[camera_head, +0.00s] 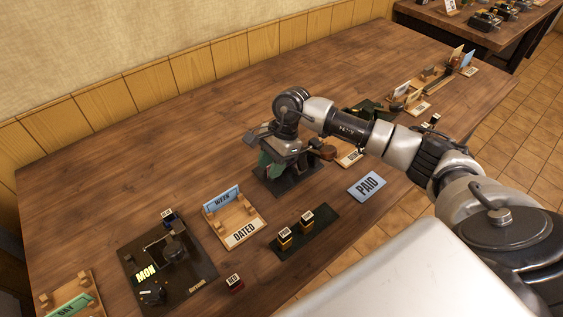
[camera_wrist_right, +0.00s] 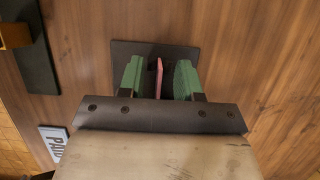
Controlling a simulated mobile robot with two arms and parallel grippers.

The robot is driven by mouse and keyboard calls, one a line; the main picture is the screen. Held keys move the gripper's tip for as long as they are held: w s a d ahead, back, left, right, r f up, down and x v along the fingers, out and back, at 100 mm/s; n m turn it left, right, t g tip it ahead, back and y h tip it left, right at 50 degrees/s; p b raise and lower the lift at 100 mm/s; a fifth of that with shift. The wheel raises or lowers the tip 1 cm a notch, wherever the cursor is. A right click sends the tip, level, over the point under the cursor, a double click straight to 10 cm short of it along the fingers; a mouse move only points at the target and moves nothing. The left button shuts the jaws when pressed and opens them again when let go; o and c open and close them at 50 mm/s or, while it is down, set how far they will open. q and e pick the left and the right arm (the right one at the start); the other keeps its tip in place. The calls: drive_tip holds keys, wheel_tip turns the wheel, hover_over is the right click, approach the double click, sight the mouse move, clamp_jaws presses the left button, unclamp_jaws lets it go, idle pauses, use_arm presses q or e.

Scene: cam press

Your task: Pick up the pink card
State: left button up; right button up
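The pink card (camera_wrist_right: 159,78) shows edge-on in the right wrist view, above a dark square plate (camera_wrist_right: 182,52). My right gripper (camera_wrist_right: 158,80) is open, with one green-padded finger on each side of the card and a visible gap on both sides. In the head view my right gripper (camera_head: 272,160) is low over the same dark plate (camera_head: 289,187) near the middle of the table. There the card is hidden by my gripper and arm. My left gripper is not in view.
A blue PAID card (camera_head: 367,186) lies right of the plate. A wooden DATED tray (camera_head: 247,232) holds a blue WEEK card (camera_head: 222,199). A dark mat (camera_head: 318,232) carries two stamps. A dark MON press (camera_head: 170,250) stands at left.

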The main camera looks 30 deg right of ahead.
drive_tip(key=shift+c, duration=0.3)
clamp_jaws()
drive_tip(key=shift+r, duration=0.15)
